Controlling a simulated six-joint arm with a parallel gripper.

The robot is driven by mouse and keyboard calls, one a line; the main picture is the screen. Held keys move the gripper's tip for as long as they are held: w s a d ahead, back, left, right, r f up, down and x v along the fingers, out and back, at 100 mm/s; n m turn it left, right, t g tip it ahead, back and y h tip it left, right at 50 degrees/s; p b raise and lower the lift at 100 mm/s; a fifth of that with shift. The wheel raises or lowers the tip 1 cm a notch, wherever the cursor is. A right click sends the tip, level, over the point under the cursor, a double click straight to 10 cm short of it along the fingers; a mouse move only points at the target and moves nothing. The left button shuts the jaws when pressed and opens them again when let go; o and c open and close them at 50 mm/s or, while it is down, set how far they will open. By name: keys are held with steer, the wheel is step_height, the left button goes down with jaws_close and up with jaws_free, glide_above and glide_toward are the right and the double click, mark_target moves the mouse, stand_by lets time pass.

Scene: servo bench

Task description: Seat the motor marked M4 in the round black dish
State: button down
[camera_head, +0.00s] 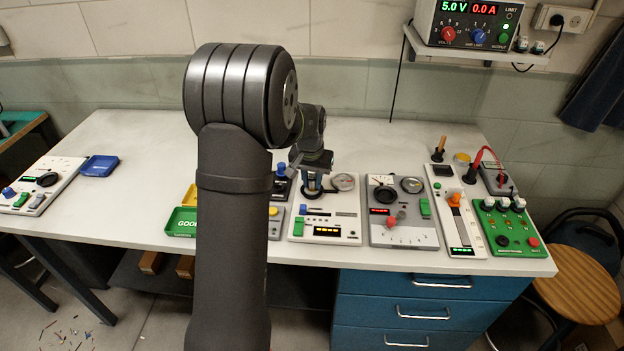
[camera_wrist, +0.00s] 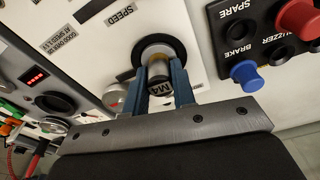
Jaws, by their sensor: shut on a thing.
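My gripper (camera_wrist: 160,78) is shut on the motor marked M4 (camera_wrist: 160,90), whose dark end with the white M4 mark faces the wrist camera. The far end of the motor points at the round black dish (camera_wrist: 160,38) on the white panel and overlaps it in the wrist view. I cannot tell whether the motor touches the dish floor or is just above it. In the head view my gripper (camera_head: 312,184) is low over the white panel (camera_head: 345,211), its blue fingers hiding most of the motor and part of the dish.
A round gauge (camera_head: 344,182) stands close to the right of my gripper. A grey panel (camera_head: 405,233) with another black dish (camera_head: 387,196) lies further right. A blue knob (camera_wrist: 246,76) and red button (camera_wrist: 297,16) sit on the neighbouring dark box. The rear table is clear.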

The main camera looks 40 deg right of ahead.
steer(key=shift+f, duration=0.15)
steer(key=c, duration=1.1)
jaws_free()
steer(key=shift+s+a+r, duration=0.1)
steer(key=shift+a+r, duration=0.05)
steer(key=shift+r, duration=1.1)
steer(key=shift+s+a+r, duration=0.1)
steer(key=shift+r, duration=1.15)
steer(key=shift+r, duration=0.1)
